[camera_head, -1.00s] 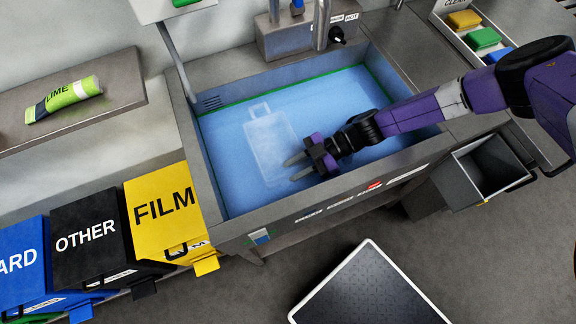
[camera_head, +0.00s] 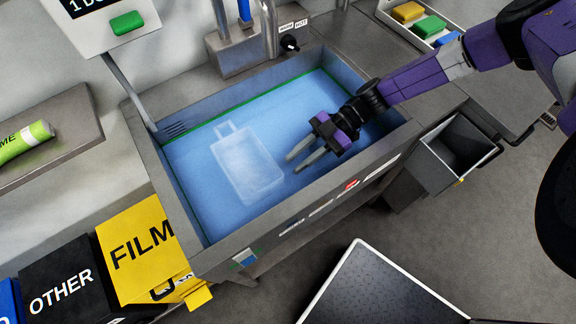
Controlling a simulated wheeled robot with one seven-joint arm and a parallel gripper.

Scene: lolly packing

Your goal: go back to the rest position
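My gripper (camera_head: 301,158) is above the right part of the blue-floored sink (camera_head: 215,215), with its two dark grey fingers apart and nothing seen between them. A pale, see-through flat object with a handle-like tab (camera_head: 248,168) lies in the sink, to the left of my fingertips. The fingers look apart from it in the picture. My purple and black arm reaches in from the upper right.
Yellow FILM (camera_head: 140,250) and black OTHER (camera_head: 65,285) bins stand at lower left. A grey open bin (camera_head: 462,145) hangs right of the sink. Taps (camera_head: 268,30) rise behind it. A tray with coloured sponges (camera_head: 428,27) is at upper right. A dark mat (camera_head: 385,290) lies on the floor.

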